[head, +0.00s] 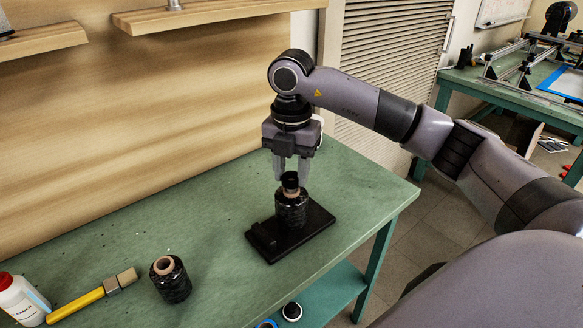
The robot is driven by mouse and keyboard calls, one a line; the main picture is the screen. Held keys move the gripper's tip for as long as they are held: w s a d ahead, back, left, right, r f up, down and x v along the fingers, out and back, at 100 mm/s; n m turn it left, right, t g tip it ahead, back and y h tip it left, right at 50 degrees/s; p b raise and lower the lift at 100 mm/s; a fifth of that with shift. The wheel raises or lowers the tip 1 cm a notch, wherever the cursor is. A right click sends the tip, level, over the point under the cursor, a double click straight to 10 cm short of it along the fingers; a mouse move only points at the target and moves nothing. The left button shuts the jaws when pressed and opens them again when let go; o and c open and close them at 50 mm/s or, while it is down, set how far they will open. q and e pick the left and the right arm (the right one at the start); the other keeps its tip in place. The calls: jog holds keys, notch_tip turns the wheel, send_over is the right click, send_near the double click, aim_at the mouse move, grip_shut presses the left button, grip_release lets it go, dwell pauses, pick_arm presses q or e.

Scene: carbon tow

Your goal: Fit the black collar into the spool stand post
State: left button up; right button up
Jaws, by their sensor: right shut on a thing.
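The black collar (290,181) is held between the fingers of my right gripper (291,176), which points straight down. The collar is at the top of a spool (291,212) of black tow with a tan core. That spool stands upright on the black spool stand (316,222), a flat base on the green table. The post is hidden inside the spool and under the collar, so I cannot tell how deep the collar sits. My left gripper is not in view.
On the green table (215,235), a second black spool (170,279), a yellow-handled brush (92,295) and a white bottle (22,300) stand or lie at the front left. The table's right edge is near the stand. A wooden wall with shelves (215,14) rises behind.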

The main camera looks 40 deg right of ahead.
jog(key=shift+f+b, duration=0.5)
jog(key=shift+f, duration=0.4)
jog(key=o, duration=1.2)
jog(key=shift+c, duration=0.2)
notch_tip(320, 180, up, 7)
jog(key=shift+r, duration=0.1)
jog(key=shift+s, duration=0.1)
